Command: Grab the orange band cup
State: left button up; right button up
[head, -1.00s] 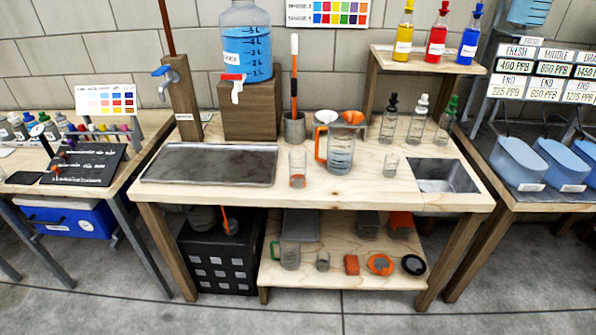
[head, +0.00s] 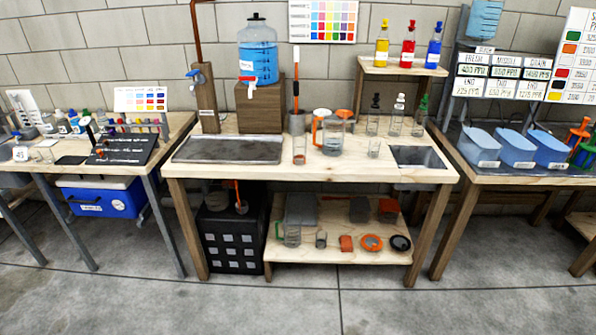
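In the head view a clear cup with an orange band near its base (head: 299,151) stands upright on the wooden workbench (head: 340,172), near its front edge. It is just right of the grey tray and left of a clear pitcher with an orange handle (head: 332,136). Neither of my grippers is in view.
A blue-filled jug (head: 257,56) stands on a wooden block behind. A lower shelf (head: 330,253) holds several items. The floor in front (head: 300,308) is clear.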

aim_at(300, 149)
jog(key=z, duration=1.45)
jog(key=i, duration=2.4)
jog(key=u, duration=1.2)
jog(key=i, duration=0.7)
jog(key=u, duration=0.8)
